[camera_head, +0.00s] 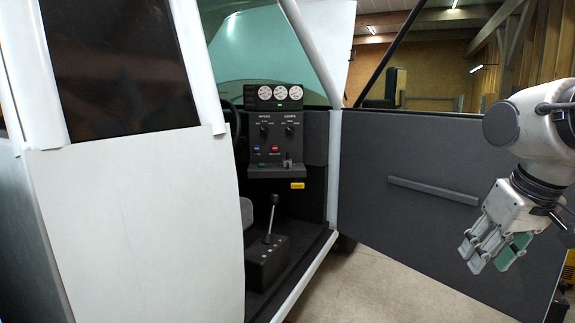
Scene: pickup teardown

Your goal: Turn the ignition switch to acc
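The dark dash panel (276,148) is inside the cab, seen through the open door. It carries two black knobs, a wipers knob (264,130) and a lamps knob (289,130), with a blue button (256,149) and a red button (275,149) below. A small grey switch or key-like part (287,160) stands at the panel's lower right. I cannot tell which part is the ignition switch, and its labels are too small to read. My gripper (490,264) hangs at the right in front of the door, well apart from the panel. Its fingers look spread and empty.
The open dark door (420,185) with a grey handle bar (432,191) stands between the cab and my arm's side. A white body panel (140,225) fills the left. A gear lever (270,220) rises from the cab floor. The steering wheel (237,122) is partly hidden.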

